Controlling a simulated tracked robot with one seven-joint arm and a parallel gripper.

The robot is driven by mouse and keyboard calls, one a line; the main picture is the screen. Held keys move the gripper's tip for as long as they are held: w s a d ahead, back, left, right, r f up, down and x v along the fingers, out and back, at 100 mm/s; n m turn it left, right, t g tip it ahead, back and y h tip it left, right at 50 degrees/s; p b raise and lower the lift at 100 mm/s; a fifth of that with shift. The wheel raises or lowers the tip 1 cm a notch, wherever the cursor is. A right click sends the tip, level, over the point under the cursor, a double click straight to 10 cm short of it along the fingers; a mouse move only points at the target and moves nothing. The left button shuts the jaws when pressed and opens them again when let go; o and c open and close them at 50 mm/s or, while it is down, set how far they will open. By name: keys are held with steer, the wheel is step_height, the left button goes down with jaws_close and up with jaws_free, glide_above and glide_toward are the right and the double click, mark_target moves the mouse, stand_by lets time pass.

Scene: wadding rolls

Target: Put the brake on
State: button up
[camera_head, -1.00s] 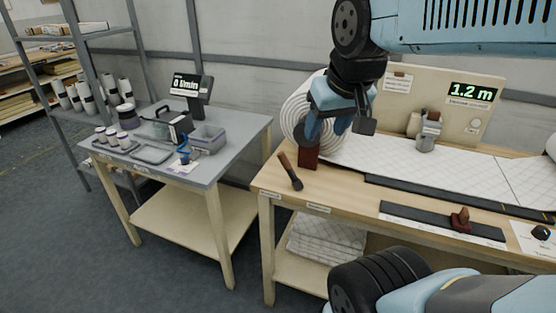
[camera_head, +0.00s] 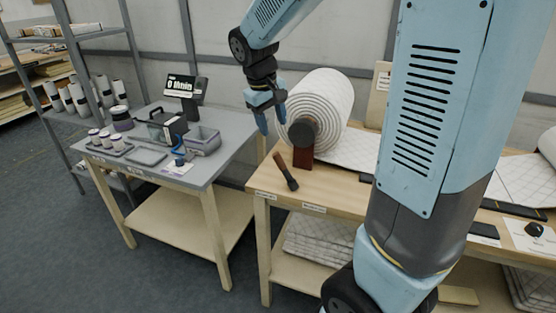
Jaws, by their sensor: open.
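The wadding roll (camera_head: 325,98) is a large white spiral roll at the left end of the wooden bench, with a dark round hub (camera_head: 302,132) on its near face. A reddish-brown block (camera_head: 303,158) stands below the hub. A lever (camera_head: 285,171) with a brown grip and a dark lower end leans to the upper left at the bench's left front; I take it for the brake. My gripper (camera_head: 272,122) is open and empty, its fingers pointing down. In the picture it is left of the hub and above the lever, apart from the lever.
My own arm covers the bench's middle and part of the quilted sheet (camera_head: 352,152). A grey table (camera_head: 207,172) at the left holds a display (camera_head: 181,87), trays and small rolls. A gap separates it from the wooden bench (camera_head: 340,184). Folded wadding lies on the lower shelf.

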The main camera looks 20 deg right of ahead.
mark_target(276, 154)
steer(key=x, duration=0.5)
steer(key=w+x, duration=0.1)
steer(key=x, duration=0.9)
steer(key=shift+w+a+f, duration=0.3)
steer(key=shift+a, duration=0.05)
steer(key=shift+c, duration=0.2)
jaws_close()
